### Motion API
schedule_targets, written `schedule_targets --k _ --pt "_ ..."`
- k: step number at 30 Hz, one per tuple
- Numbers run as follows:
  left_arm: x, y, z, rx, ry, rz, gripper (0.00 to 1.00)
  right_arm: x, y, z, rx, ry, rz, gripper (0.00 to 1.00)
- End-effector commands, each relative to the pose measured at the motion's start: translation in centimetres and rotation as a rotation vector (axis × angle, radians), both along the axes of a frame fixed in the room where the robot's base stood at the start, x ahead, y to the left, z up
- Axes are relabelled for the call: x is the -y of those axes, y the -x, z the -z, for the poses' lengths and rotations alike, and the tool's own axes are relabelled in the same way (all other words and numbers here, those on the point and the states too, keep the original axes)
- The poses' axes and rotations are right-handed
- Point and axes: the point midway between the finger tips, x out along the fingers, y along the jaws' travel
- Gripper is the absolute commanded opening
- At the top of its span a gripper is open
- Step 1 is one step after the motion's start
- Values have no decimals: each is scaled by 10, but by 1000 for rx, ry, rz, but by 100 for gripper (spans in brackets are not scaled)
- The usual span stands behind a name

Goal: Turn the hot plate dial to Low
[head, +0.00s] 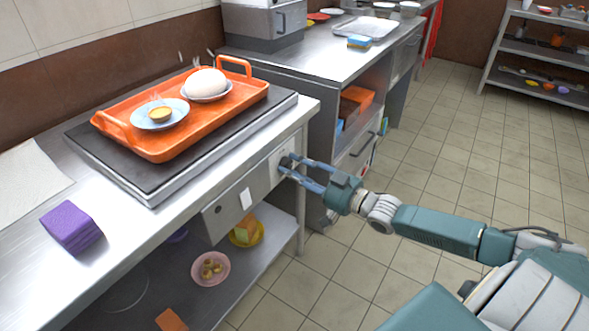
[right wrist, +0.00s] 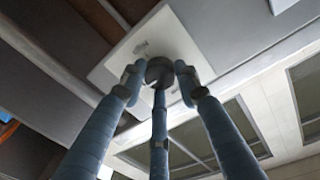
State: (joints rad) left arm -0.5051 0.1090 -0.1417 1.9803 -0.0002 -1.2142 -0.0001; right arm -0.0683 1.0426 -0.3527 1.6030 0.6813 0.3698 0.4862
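The hot plate (head: 178,180) is a wide slab with a dark top on the left counter. Its dial (right wrist: 159,69) is a small round grey knob on a white label plate (right wrist: 128,47) in the right wrist view; the label marks are too small to read. My right gripper (head: 287,164) is at the right end of the counter's front panel (head: 262,181). Its fingers surround the dial and appear to touch its sides; they cover most of it in the head view. The dial's setting cannot be read. My left gripper is not in view.
An orange tray (head: 164,152) with two dishes rests on the hot plate. A purple block (head: 72,230) sits at the counter's left. A dark round spot (head: 217,209) and a white plate (head: 246,198) are on the front panel. Open tiled floor (head: 440,150) lies to the right.

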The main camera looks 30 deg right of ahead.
Motion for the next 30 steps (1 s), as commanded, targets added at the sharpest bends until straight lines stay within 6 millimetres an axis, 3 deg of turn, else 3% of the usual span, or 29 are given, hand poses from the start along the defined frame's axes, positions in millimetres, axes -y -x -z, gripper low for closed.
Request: schedule_targets --k 20,30 --pt "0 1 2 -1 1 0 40 0 1 2 2 12 1 5" --pt "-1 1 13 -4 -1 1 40 0 1 2 23 64 0 5"
